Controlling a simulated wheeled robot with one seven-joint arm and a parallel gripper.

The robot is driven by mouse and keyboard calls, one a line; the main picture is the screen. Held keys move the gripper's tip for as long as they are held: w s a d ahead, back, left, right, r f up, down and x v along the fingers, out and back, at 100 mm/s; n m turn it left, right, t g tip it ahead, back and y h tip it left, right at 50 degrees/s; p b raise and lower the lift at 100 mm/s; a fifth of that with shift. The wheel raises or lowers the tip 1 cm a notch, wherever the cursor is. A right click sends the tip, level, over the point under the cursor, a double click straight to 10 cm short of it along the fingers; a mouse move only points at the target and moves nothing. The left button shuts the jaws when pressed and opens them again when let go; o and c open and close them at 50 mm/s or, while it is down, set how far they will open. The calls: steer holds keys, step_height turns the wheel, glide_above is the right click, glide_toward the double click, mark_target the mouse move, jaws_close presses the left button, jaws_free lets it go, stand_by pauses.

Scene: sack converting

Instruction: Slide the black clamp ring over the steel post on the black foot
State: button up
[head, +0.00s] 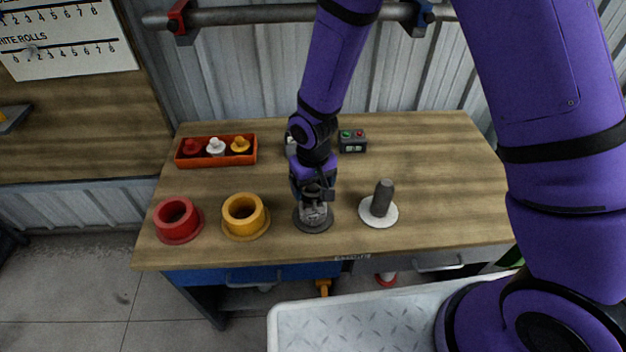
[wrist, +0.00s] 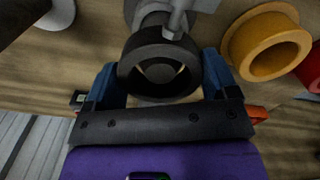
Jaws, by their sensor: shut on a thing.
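My gripper (wrist: 162,75) is shut on the black clamp ring (wrist: 134,78), with one blue finger on each side of it. In the head view my gripper (head: 313,196) is above the black foot (head: 313,225). The grey steel post (wrist: 150,19) runs from the foot towards the ring in the wrist view, and its upper part is hidden behind the ring. A small grey rod-like part (wrist: 178,20) sticks out beside the ring. I cannot tell whether the post's tip is inside the ring or just below it.
A yellow flanged collar (head: 244,217) and a red one (head: 177,221) stand left of the foot. A dark post on a white base (head: 378,217) stands to the right. An orange tray (head: 216,160) and a button box (head: 352,141) are behind. The bench's right side is clear.

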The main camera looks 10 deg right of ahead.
steer(key=shift+f, duration=1.15)
steer(key=o, duration=1.2)
steer(key=shift+c, duration=0.2)
step_height(320, 180, up, 11)
steer(key=shift+f, duration=0.15)
